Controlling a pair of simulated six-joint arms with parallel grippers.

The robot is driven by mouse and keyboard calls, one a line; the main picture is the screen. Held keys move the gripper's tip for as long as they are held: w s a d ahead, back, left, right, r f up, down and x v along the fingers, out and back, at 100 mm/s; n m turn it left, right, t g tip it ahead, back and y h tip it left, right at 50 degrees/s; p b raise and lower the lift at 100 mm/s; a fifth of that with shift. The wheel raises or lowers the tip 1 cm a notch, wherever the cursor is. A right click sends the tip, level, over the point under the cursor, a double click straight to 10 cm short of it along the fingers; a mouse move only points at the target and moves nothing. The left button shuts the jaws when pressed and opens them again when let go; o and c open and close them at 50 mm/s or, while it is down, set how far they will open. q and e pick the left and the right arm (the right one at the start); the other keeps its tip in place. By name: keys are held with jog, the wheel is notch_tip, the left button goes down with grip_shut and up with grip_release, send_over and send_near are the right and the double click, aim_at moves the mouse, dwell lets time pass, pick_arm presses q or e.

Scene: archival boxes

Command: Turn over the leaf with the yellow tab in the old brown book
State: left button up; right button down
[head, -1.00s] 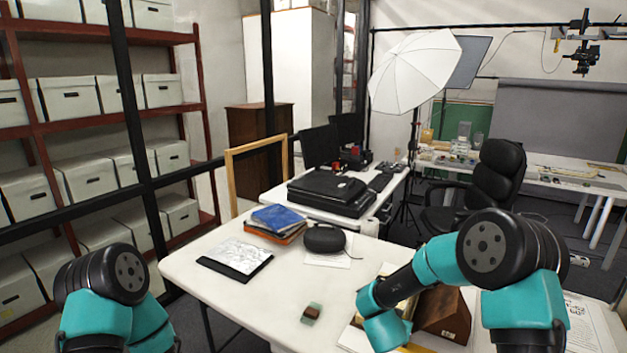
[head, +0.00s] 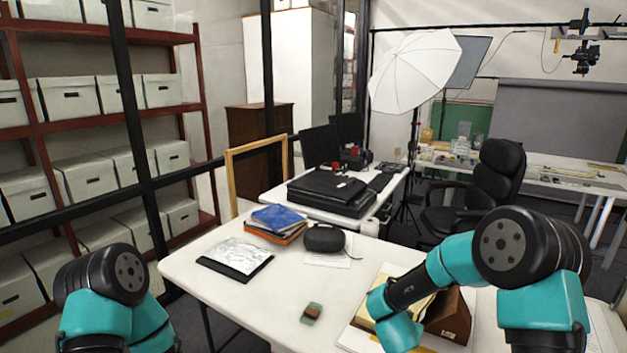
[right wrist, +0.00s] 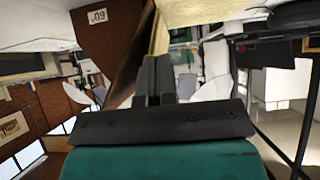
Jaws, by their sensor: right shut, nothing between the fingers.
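The old book lies at the front right of the table in the head view, largely hidden by my right arm. Cream-yellow pages (head: 418,306) show beside the arm, against a brown wedge-shaped block (head: 452,318). I cannot make out the yellow tab. My right gripper (right wrist: 156,66) is shut and empty in the right wrist view, close to a pale yellowish strip (right wrist: 160,32) and a brown surface (right wrist: 130,55); whether it touches them I cannot tell. In the head view its fingers are hidden behind the arm. Only links of my left arm show, not its gripper.
A small brown-and-green block (head: 312,313) lies on the white table (head: 225,300). Behind it are a foil-covered black board (head: 235,258), a stack of blue and orange folders (head: 277,222) and a black rounded case (head: 323,238). The table's front left is clear.

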jog(key=s+a+r, duration=0.3)
jog(key=s+a, duration=0.1)
jog(key=a, duration=0.2)
jog(key=shift+s, duration=0.3)
dwell(0.6)
